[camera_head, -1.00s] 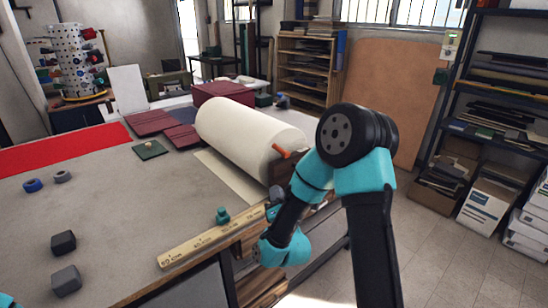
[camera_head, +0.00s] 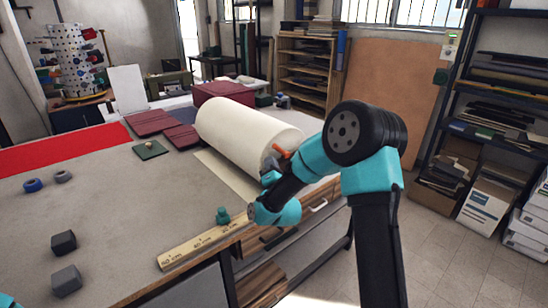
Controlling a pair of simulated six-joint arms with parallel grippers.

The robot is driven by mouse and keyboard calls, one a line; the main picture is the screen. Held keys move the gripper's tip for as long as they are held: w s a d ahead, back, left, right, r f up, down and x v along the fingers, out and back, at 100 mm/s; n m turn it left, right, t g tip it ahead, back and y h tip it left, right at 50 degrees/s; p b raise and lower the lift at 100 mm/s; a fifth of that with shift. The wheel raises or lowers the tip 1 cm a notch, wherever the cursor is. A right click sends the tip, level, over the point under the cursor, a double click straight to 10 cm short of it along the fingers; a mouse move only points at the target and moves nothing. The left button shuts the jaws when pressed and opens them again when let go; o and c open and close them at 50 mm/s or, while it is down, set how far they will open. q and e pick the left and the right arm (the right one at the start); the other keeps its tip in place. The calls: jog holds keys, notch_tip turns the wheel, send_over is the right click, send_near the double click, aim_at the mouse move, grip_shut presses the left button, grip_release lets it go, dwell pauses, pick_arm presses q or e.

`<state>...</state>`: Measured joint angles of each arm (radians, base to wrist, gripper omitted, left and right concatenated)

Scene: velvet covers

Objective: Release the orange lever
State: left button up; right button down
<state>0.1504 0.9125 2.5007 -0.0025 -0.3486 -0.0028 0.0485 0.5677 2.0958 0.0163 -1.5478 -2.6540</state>
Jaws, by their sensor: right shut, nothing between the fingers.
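The orange lever (camera_head: 281,151) sticks up and to the left at the near right end of a thick cream roll (camera_head: 238,130) on the table. My right arm reaches in from the right, its wrist over the table's right edge. My right gripper (camera_head: 269,165) points up just left of and below the lever, close to it. It is shut and empty. Whether it touches the lever I cannot tell. The lever's lower part and the roll's end are partly hidden by my arm. Only a teal bit of my left arm shows at the bottom left corner; its gripper is out of view.
A wooden ruler (camera_head: 202,243) lies along the table's near right edge, with a small teal knob-like object (camera_head: 222,216) beside it. Dark blocks (camera_head: 64,242) lie at the left front. Maroon covers (camera_head: 150,122) lie behind. The middle of the grey table is clear.

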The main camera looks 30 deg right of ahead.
aim_at(280, 150)
jog(key=shift+w+d+r, duration=0.2)
jog(key=shift+d+r, duration=0.25)
jog(key=shift+w+d+r, duration=0.2)
jog(key=shift+d+r, duration=0.2)
jog(key=shift+r, duration=0.05)
jog(key=shift+a+r+m, duration=0.1)
jog(key=shift+m, duration=0.2)
jog(key=shift+r+m+g+h, duration=0.1)
jog(key=shift+m+g+h, duration=0.2)
jog(key=shift+m+g, duration=0.15)
